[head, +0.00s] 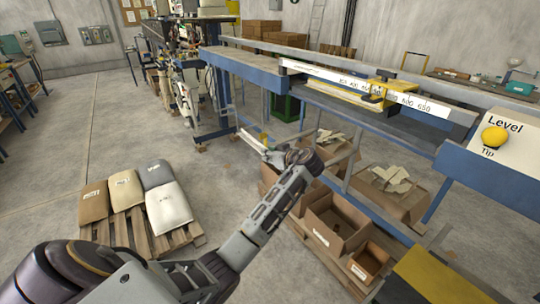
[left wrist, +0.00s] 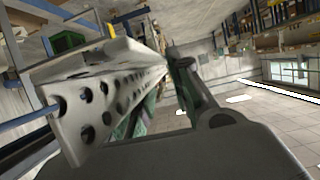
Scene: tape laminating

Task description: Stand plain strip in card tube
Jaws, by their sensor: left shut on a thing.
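My left gripper (head: 270,150) is out over the floor in the middle of the head view, short of the bench. It is shut on a pale strip (head: 251,140), which looks short and slanted from there. In the left wrist view, the strip (left wrist: 85,100) is large and close, a pale folded length with rows of round holes, so it does not look plain. A dark finger (left wrist: 195,85) shows beside it; the other finger is hidden. I cannot make out a card tube in either view. My right gripper is not in view.
A blue-edged bench (head: 330,98) with a white ruler (head: 350,80) and yellow slide runs along the right. Below it stand open cardboard boxes (head: 340,226), some holding pale scraps. A pallet (head: 140,236) with several sacks lies at left. Grey floor between is clear.

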